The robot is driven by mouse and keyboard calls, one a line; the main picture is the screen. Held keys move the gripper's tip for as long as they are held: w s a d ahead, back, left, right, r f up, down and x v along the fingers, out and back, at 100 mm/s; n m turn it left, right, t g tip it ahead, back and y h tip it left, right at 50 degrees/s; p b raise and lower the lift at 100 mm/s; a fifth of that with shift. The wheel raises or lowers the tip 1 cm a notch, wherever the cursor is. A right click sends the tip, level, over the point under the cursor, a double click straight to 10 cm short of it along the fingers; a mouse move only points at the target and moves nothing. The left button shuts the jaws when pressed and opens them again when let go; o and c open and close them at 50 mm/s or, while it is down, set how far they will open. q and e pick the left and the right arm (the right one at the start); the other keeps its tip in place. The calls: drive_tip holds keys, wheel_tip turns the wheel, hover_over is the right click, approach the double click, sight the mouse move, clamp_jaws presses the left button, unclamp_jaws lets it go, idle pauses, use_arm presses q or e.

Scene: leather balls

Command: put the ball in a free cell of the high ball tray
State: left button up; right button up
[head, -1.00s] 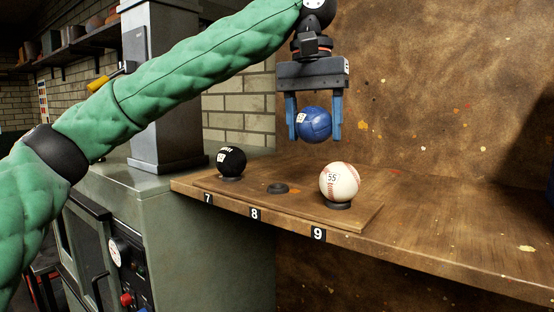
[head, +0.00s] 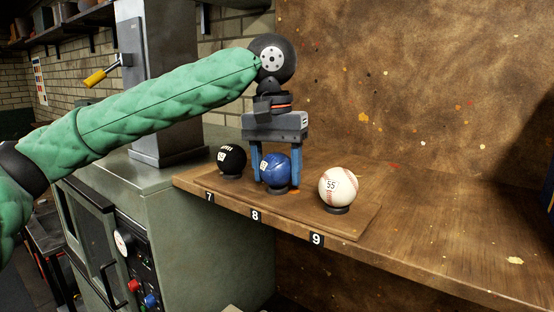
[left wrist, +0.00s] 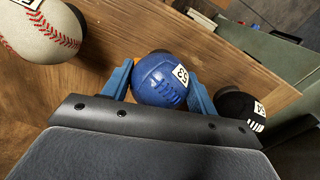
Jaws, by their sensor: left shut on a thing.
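The blue ball (head: 275,170) is between the blue fingers of my left gripper (head: 275,172), which is shut on it. It is at cell 8 of the wooden ball tray (head: 300,205), over the middle dark ring; I cannot tell whether it rests on the ring. In the left wrist view the blue ball (left wrist: 160,78) shows a white number label between the fingers (left wrist: 160,85). A black ball (head: 231,159) sits in cell 7. A white baseball with red stitching (head: 338,185) sits on the ring of cell 9. My right gripper is not in view.
The black ball (left wrist: 238,110) and the baseball (left wrist: 42,32) flank the held ball in the left wrist view. A grey-green machine (head: 150,215) with a column stands to the left. The wooden shelf right of the tray (head: 440,220) is clear.

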use_arm(q)
drive_tip(key=shift+s, duration=0.15)
drive_tip(key=o, duration=1)
drive_tip(key=shift+f, duration=0.15)
drive_tip(key=shift+c, duration=0.2)
drive_tip(key=shift+o, duration=0.4)
